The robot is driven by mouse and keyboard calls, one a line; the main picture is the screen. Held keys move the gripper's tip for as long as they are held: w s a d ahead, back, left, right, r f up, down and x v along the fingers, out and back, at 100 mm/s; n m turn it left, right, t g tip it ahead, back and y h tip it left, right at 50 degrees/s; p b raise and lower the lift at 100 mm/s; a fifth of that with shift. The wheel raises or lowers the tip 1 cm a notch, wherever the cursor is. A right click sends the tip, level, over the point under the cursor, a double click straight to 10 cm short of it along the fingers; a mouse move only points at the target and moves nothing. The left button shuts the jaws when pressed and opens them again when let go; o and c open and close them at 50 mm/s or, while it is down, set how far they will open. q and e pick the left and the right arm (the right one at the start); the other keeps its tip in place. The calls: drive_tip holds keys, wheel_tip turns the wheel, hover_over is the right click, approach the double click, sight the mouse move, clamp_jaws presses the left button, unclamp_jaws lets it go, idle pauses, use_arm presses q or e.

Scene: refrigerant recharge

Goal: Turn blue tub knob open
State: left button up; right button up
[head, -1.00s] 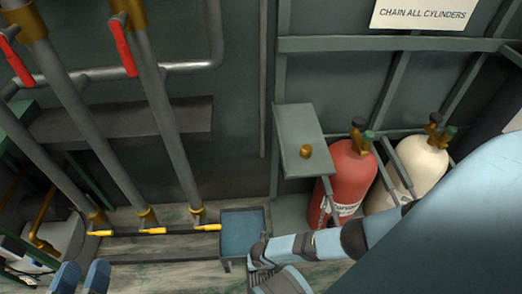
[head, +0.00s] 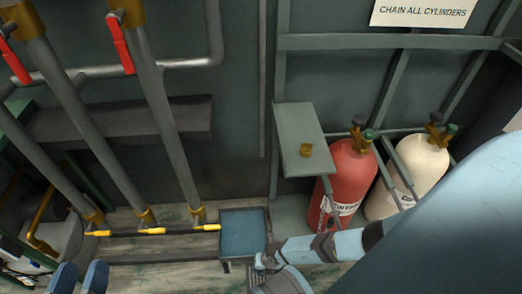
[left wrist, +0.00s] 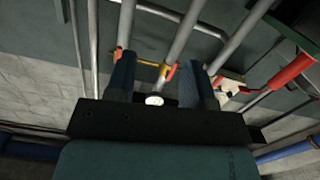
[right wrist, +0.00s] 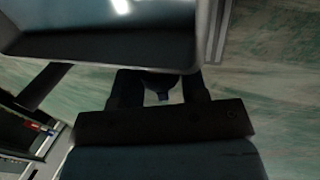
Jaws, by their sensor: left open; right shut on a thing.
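The blue tub (head: 243,232) is a shallow square tray on short legs, at the foot of the pipes. In the right wrist view, the tub (right wrist: 110,48) fills the upper left. A dark knob (right wrist: 160,86) juts from under its edge, between the fingers of my right gripper (right wrist: 161,92), which is shut on it. In the head view the right gripper is mostly hidden by my own wrist. My left gripper (head: 80,278) is open and empty at the bottom left; it also shows in the left wrist view (left wrist: 160,80).
Vertical pipes with yellow-handled valves (head: 151,231) stand left of the tub. Red valve handles (head: 120,45) are higher up.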

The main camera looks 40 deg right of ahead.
drive_tip(key=shift+s+d+f+y+b, duration=0.1)
drive_tip(key=shift+f+y+b, duration=0.2)
drive_tip(key=shift+y+b, duration=0.1)
drive_tip(key=t+y+b, duration=0.1)
drive_tip(key=b, duration=0.2)
drive_tip(key=shift+r+y, duration=0.1)
drive_tip(key=shift+y, duration=0.3)
use_arm(q)
drive_tip(key=shift+w+a+r+m+t+h, duration=0.2)
drive_tip(key=shift+w+a+r+m+t, duration=0.15)
drive_tip(key=shift+m, duration=0.3)
drive_tip(key=shift+w+a+r+m+t+h, duration=0.15)
drive_tip(key=shift+w+a+m+t+h, duration=0.1)
drive_tip(key=shift+w+m, duration=0.3)
drive_tip(key=shift+w+a+r+m+t+h, duration=0.15)
drive_tip(key=shift+w+a+r+m+t, duration=0.15)
drive_tip(key=shift+m, duration=0.4)
use_arm(e)
drive_tip(key=shift+r+t+y, duration=0.1)
drive_tip(key=shift+t+y, duration=0.2)
drive_tip(key=shift+t, duration=0.1)
use_arm(q)
drive_tip(key=shift+f, duration=0.1)
use_arm(e)
drive_tip(key=o, duration=0.9)
use_arm(q)
drive_tip(key=shift+d, duration=0.1)
drive_tip(key=shift+w, duration=0.1)
